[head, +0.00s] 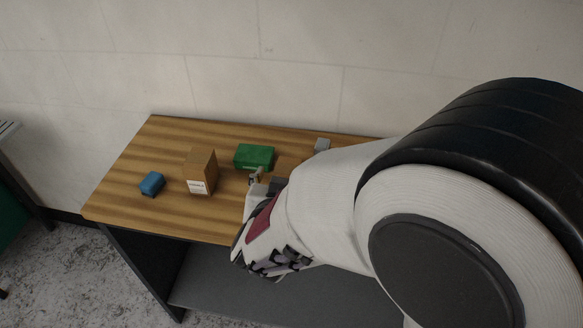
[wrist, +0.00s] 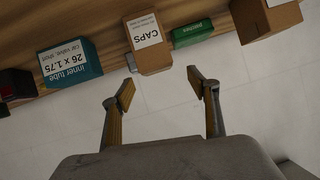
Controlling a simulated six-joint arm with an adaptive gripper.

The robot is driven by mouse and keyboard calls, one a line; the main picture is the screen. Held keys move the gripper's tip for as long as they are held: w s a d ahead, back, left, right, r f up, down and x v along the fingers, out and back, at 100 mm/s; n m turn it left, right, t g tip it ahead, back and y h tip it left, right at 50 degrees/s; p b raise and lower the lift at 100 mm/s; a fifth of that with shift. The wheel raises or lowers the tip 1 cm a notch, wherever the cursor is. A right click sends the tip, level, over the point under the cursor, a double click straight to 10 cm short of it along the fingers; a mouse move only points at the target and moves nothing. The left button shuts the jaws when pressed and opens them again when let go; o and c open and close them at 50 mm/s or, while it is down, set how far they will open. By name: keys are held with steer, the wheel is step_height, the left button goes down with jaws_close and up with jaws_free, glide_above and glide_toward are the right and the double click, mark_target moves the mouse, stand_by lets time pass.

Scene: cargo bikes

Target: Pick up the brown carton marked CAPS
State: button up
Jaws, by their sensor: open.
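The brown carton marked CAPS (wrist: 152,61) shows in the wrist view at upper middle, with a white label on its face. It stands between a teal inner tube box (wrist: 88,65) and a green box marked patches (wrist: 192,34). My gripper (wrist: 160,88) is open and empty, its two fingers apart below the carton in that picture and not touching it. In the head view my gripper (head: 258,178) is partly hidden by my arm, over the bench close to a green box (head: 254,157). I cannot make out the CAPS carton there; my arm covers that part of the bench.
In the head view a brown carton with a white label (head: 201,171) and a blue box (head: 152,184) stand left on the wooden bench (head: 165,143). A small grey block (head: 322,145) sits near the back. The wrist view shows another brown carton (wrist: 252,18) at upper right.

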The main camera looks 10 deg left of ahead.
mark_target(287, 174)
steer(key=shift+s+f+t+h, duration=0.25)
steer(key=shift+s+f+h, duration=0.1)
steer(key=shift+f, duration=0.15)
steer(key=shift+s+f+t+h, duration=0.25)
steer(key=shift+f+h, duration=0.1)
steer(key=shift+f, duration=0.15)
steer(key=shift+w, duration=0.1)
steer(key=shift+x, duration=1.2)
steer(key=shift+w+f, duration=0.1)
steer(key=shift+w, duration=0.05)
steer(key=shift+x, duration=2.5)
steer(key=shift+a, duration=0.1)
steer(key=c, duration=1.4)
